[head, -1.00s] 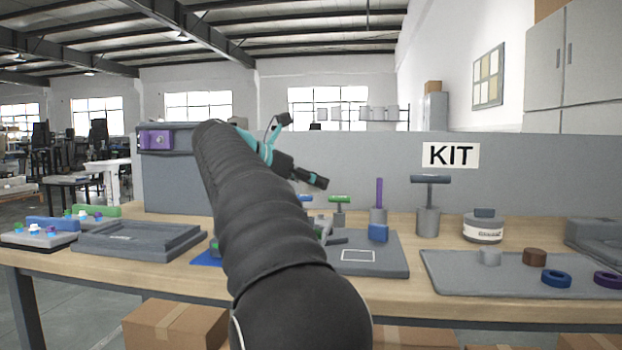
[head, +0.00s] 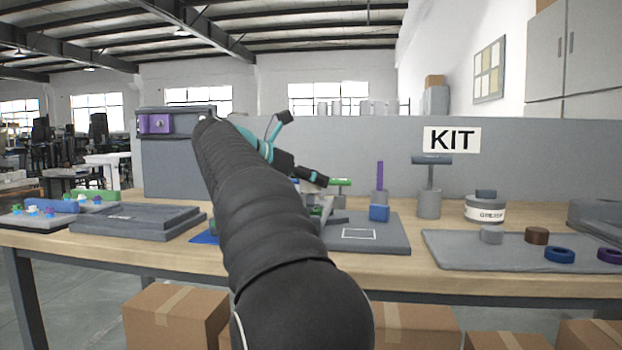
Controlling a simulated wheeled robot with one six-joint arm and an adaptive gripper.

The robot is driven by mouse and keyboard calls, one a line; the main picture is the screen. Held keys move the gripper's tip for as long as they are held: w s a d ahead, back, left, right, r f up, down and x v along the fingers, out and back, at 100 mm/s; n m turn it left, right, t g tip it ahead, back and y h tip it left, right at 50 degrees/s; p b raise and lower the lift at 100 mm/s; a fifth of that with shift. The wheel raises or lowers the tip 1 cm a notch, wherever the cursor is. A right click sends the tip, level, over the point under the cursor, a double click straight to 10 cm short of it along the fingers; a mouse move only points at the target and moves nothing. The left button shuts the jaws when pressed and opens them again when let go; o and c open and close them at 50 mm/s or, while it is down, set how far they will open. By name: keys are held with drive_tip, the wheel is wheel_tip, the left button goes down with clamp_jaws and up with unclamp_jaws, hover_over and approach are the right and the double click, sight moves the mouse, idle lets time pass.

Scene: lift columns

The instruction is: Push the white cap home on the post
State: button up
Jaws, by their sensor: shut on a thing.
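My gripper (head: 318,212) is low over the middle of the table, beside the left edge of a grey board. It is partly hidden behind my own black-sleeved arm. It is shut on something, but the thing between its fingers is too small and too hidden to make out. I cannot pick out the white cap for certain. The post it belongs to cannot be told either. A green-topped stand (head: 340,183) and a purple upright post (head: 380,176) in a grey base stand just behind the gripper.
The grey board (head: 385,240) bears a blue block (head: 379,212) and a white outline. A T-topped grey post (head: 430,175) and a labelled tin (head: 485,210) stand to the right. A grey mat (head: 460,255) holds loose rings and cylinders. A grey tray (head: 130,232) lies left.

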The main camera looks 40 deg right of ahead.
sight(302, 189)
drive_tip(key=shift+f+b, duration=1.05)
drive_tip(key=shift+f, duration=0.5)
idle(2.2)
drive_tip(key=o, duration=1.1)
drive_tip(key=shift+c, duration=0.2)
drive_tip(key=o, duration=0.6)
drive_tip(key=shift+r, duration=0.1)
drive_tip(key=shift+r+p, duration=1.05)
drive_tip(key=shift+r, duration=0.1)
drive_tip(key=shift+r+p, duration=2.15)
drive_tip(key=shift+r, duration=0.3)
drive_tip(key=shift+f, duration=0.1)
clamp_jaws()
